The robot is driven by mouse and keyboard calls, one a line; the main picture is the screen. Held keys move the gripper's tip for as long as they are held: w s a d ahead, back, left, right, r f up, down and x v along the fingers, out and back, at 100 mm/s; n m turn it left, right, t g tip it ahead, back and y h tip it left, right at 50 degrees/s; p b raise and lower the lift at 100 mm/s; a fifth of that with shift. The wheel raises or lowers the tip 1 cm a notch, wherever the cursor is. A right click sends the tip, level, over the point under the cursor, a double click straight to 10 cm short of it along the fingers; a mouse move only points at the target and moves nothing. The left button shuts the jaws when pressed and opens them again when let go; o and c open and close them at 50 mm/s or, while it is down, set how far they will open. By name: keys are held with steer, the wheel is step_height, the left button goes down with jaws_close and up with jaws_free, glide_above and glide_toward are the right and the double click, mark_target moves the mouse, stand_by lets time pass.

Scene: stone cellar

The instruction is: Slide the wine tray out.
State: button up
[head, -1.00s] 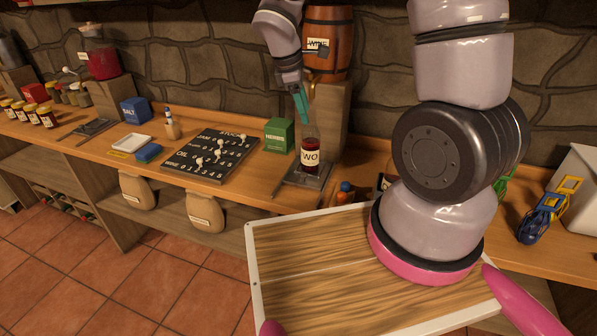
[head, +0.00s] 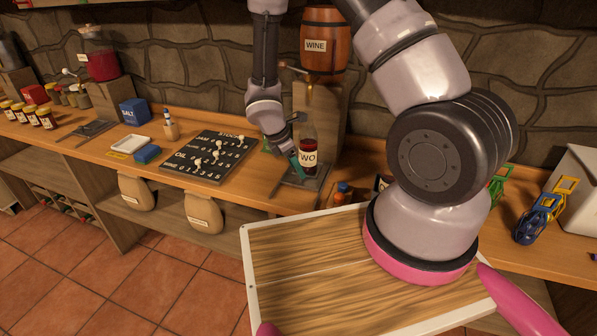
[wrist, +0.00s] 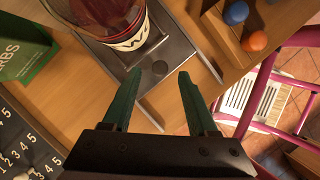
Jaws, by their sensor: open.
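The wine tray is a grey metal plate (head: 312,181) on the wooden counter below the wine barrel (head: 326,45). My gripper (head: 297,163) is low in front of the jar.
A stock board with white pegs (head: 212,155) lies left of the tray. The green herbs box (wrist: 22,45) stands close left of the jar. Blue and orange balls (wrist: 236,13) sit close on the right. The floor in front of the counter is clear.

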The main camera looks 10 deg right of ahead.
steer(key=shift+x, duration=1.2)
jaws_close()
steer(key=shift+w, duration=0.1)
stand_by(0.5)
